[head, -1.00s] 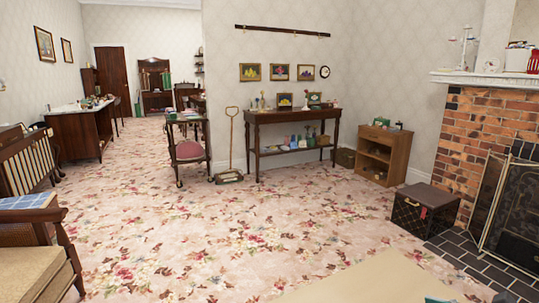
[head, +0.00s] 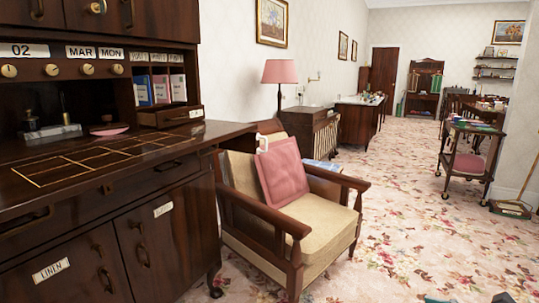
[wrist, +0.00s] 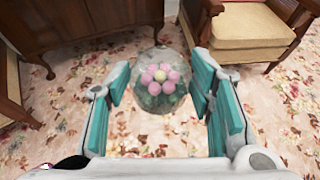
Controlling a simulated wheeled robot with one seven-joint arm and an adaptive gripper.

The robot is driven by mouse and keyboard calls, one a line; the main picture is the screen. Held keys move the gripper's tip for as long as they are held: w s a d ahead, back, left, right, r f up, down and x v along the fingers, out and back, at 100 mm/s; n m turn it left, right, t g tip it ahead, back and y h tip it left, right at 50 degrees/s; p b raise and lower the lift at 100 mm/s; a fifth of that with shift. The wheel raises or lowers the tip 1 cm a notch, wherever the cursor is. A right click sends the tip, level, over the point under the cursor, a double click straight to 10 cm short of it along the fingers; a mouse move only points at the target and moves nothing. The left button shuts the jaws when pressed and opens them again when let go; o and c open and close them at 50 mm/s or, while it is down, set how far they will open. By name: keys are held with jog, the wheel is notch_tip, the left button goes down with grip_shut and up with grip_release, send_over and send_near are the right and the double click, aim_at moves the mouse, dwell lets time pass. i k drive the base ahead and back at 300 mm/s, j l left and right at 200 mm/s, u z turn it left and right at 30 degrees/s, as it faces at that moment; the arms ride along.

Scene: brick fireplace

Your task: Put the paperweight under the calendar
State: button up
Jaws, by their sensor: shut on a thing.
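The calendar (head: 93,52) is a row of white cards reading 02, MAR and MON, with brass knobs below, on the dark wooden desk cabinet (head: 185,245) at the left of the head view. Below it is an open recess above the desktop (head: 150,143), which carries a gold-lined grid. The paperweight (wrist: 158,80) is a clear glass ball with pink flowers and a yellow centre. My gripper (wrist: 160,88) is shut on it, its teal-padded fingers either side, held above the carpet. In the head view only bits of my gripper show at the bottom edge.
An inkstand-like object (head: 50,132) and a pink dish (head: 108,129) stand in the recess, left and middle. Colored binders (head: 160,88) fill the cubbies at its right. An armchair (head: 285,225) with a pink cushion stands right of the desk.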

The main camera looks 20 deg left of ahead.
aim_at(36, 150)
jog(key=i+l+u, duration=0.1)
jog(key=u, duration=1.55)
jog(key=i+l, duration=0.05)
jog(key=l, duration=0.05)
